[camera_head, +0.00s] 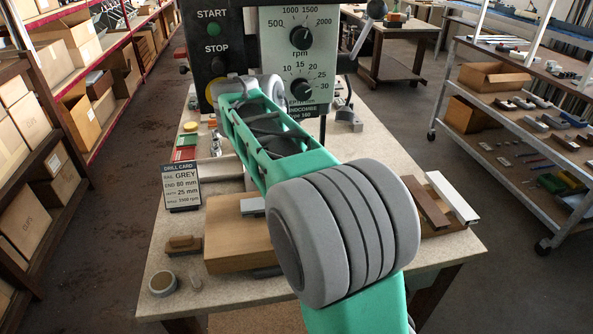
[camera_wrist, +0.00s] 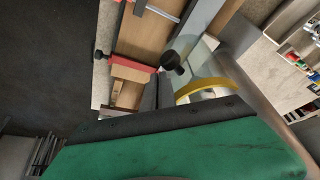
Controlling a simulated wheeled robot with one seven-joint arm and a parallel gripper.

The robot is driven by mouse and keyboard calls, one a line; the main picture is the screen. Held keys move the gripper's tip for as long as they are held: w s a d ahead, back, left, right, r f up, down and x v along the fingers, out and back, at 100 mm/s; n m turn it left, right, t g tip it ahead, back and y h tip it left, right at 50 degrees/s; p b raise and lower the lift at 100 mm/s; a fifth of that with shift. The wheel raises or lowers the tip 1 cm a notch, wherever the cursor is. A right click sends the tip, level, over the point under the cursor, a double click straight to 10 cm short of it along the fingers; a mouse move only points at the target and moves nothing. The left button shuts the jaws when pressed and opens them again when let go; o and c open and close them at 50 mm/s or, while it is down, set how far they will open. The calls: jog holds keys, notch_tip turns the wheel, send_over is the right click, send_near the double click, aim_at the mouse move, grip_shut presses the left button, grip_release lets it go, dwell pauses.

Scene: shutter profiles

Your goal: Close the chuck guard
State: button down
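The chuck guard (camera_wrist: 212,84) shows in the wrist view as a clear, curved shield with a yellow rim. A black round knob (camera_wrist: 173,60) stands at its left side. My gripper (camera_wrist: 160,76) shows there as narrow dark grey fingers pointing up, just below the knob; I cannot tell whether they touch it or how far apart they are. In the head view my own arm covers the gripper and most of the guard; only a bit of yellow (camera_head: 213,92) shows left of the arm, below the control panel (camera_head: 262,50). How far the guard is swung cannot be told.
The workbench (camera_head: 186,235) carries a wooden block (camera_head: 232,250), a drill card stand (camera_head: 182,187), a small round cup (camera_head: 163,284) and several profiles (camera_head: 425,203) at right. Shelves with boxes line the left; a wheeled rack (camera_head: 520,170) stands right. Aisle floor is clear.

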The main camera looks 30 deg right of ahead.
jog(key=r+p, duration=0.2)
jog(key=a+r+p, duration=0.1)
jog(key=r, duration=0.1)
jog(key=r+p, duration=0.2)
jog(key=shift+w+a+r+p, duration=0.15)
jog(key=shift+w+r+p, duration=0.05)
jog(key=shift+w+p, duration=0.1)
jog(key=s+a+f+n+t+y+b, duration=0.1)
jog(key=s+a+f+n+y+b, duration=0.1)
jog(key=s+a+f+n, duration=0.3)
jog(key=s+a+f+n+t+y+b, duration=0.2)
jog(key=s+a+f+n, duration=0.4)
jog(key=a, duration=0.8)
jog(key=s+n, duration=0.2)
jog(key=n, duration=0.2)
jog(key=shift+s+a, duration=0.25)
jog(key=shift+s, duration=0.05)
